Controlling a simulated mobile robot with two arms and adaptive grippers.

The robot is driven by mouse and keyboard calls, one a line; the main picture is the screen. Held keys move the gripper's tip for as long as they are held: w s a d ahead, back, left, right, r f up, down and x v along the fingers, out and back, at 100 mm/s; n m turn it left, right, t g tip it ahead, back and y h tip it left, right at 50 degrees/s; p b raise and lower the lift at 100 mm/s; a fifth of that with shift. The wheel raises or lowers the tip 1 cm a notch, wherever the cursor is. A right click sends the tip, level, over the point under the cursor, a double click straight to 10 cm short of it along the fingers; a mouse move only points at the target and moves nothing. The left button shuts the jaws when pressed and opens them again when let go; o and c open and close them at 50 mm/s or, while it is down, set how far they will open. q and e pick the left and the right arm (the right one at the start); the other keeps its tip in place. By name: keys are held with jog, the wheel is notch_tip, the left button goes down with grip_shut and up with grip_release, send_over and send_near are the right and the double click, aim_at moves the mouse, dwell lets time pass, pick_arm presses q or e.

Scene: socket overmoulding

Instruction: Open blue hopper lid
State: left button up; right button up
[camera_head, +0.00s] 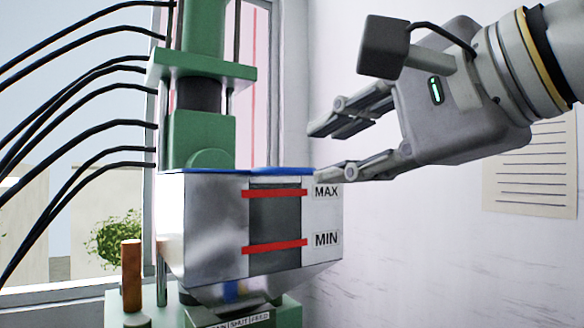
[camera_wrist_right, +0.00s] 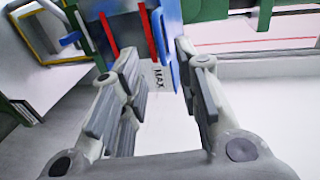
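The metal hopper (camera_head: 215,225) has a dark level window between red MAX and MIN marks. Its blue lid (camera_head: 285,170) shows as a thin blue strip lying flat along the top, so it looks closed. My right gripper (camera_head: 322,152) is open and empty, with its fingers pointing left at the lid's right end, one higher and one about lid height. In the right wrist view the blue lid (camera_wrist_right: 174,50) shows between the open fingers. Whether a finger touches it I cannot tell. My left gripper is in neither view.
A green machine column (camera_head: 200,140) stands behind the hopper, with several black cables (camera_head: 80,95) running left. An orange-brown cylinder (camera_head: 131,275) stands at lower left. A lined paper sheet (camera_head: 530,170) is on the right wall. The space right of the hopper looks clear.

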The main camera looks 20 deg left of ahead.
aim_at(295, 171)
jog(key=p+x, duration=0.2)
jog(key=x, duration=0.6)
jog(key=shift+a, duration=0.1)
jog(key=shift+w+a+f+p, duration=0.2)
jog(key=shift+w+a+p, duration=0.2)
jog(key=shift+a+p, duration=0.05)
jog(key=shift+c, duration=0.3)
grip_shut()
